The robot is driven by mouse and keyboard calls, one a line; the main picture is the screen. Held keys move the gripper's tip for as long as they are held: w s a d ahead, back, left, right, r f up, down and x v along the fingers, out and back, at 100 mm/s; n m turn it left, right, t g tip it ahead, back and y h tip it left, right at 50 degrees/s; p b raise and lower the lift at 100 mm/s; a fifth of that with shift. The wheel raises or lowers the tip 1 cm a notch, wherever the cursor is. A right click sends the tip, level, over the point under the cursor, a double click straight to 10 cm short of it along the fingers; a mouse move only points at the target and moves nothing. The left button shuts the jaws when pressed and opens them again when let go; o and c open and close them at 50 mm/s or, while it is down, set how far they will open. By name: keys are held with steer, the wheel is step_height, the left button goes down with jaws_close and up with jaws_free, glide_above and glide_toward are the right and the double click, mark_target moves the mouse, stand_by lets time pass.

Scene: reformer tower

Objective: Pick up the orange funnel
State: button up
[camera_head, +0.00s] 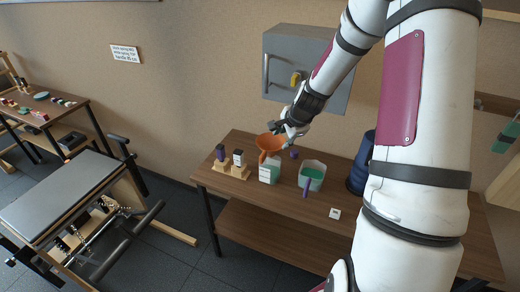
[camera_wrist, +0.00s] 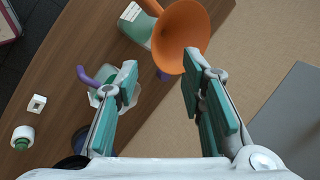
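The orange funnel (camera_head: 268,142) stands over a white-and-green container (camera_head: 269,174) on the wooden table; I cannot tell whether its spout is inside the container. In the wrist view the funnel (camera_wrist: 182,38) shows its wide mouth at the top, just beyond my fingertips. My gripper (camera_head: 287,129) is at the funnel's right side in the head view. In the wrist view my gripper (camera_wrist: 162,72) is open and nothing is held between its fingers. The right finger's tip overlaps the funnel's lower rim; I cannot tell whether it touches.
A green-filled container with a purple handle (camera_head: 312,171) stands right of the funnel. A wooden holder with bottles (camera_head: 232,167) is to its left. A grey wall cabinet (camera_head: 290,60) hangs behind my arm. A small white block (camera_head: 335,213) lies near the table's front.

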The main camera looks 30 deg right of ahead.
mark_target(274, 152)
steer(key=shift+x, duration=6.75)
steer(key=shift+s+f, duration=0.1)
jaws_close()
